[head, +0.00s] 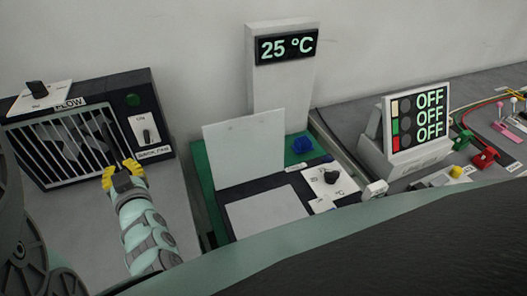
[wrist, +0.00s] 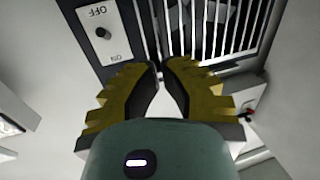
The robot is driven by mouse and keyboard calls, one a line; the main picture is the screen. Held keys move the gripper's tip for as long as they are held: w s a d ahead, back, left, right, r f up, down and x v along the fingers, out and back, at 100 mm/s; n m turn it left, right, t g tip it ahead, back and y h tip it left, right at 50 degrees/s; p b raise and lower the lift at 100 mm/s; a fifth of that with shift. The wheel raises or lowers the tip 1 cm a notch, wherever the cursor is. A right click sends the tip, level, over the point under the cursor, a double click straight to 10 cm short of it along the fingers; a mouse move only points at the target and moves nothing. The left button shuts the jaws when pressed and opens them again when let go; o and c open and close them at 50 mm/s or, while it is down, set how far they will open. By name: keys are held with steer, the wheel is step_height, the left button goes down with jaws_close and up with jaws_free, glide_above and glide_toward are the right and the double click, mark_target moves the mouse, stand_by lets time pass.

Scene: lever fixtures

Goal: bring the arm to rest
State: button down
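My gripper (head: 122,172) has yellow fingers and shows at the lower left in the head view. It is in front of the barred front of the black fan box (head: 60,145). In the wrist view my gripper (wrist: 161,66) points toward the bars, with a narrow gap between its fingertips. Nothing shows between the fingers. The box's OFF/ON switch plate (wrist: 100,32) is at the upper left of the wrist view. I cannot tell from these views how far the fingertips are from the bars.
A knob plate (head: 40,97) tops the fan box. A green-based station (head: 202,170) with a 25 °C display (head: 286,47) and an upright white panel (head: 245,150) stands in the middle. An OFF/OFF/OFF panel (head: 415,120) and coloured connectors (head: 482,158) are right. Grey bench beside my arm is clear.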

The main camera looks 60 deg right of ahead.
steer(key=b+v, duration=0.1)
steer(key=v, duration=0.3)
steer(key=shift+s+a, duration=0.2)
steer(key=shift+s, duration=0.2)
